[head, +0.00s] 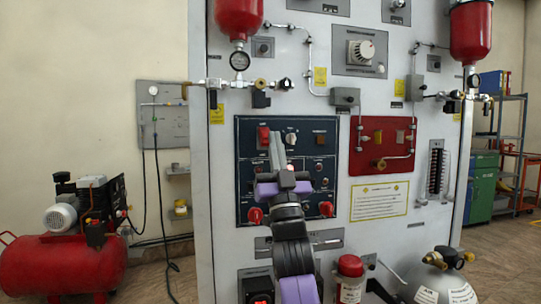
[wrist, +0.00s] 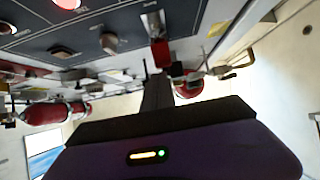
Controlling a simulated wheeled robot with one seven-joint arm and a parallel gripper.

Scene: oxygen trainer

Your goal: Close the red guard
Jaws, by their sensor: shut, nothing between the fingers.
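The red guard (head: 264,137) is a small red cover at the upper left of the dark blue control panel (head: 245,165). In the wrist view the red guard (wrist: 160,52) stands out from the panel face, just beyond my fingertips. My gripper (head: 275,143) is shut and empty, its fingers pointing up the panel right beside the guard. In the wrist view my gripper (wrist: 157,84) shows as narrow dark fingers close to the guard. I cannot tell whether they touch it. My arm hides the panel's lower middle.
A white knob (head: 291,138) and an orange-brown square (head: 320,138) sit right of the guard. Red knobs (head: 255,215) are lower on the panel. A red valve plate (head: 384,146) with pipes is to the right. A red compressor (head: 65,262) stands at the left.

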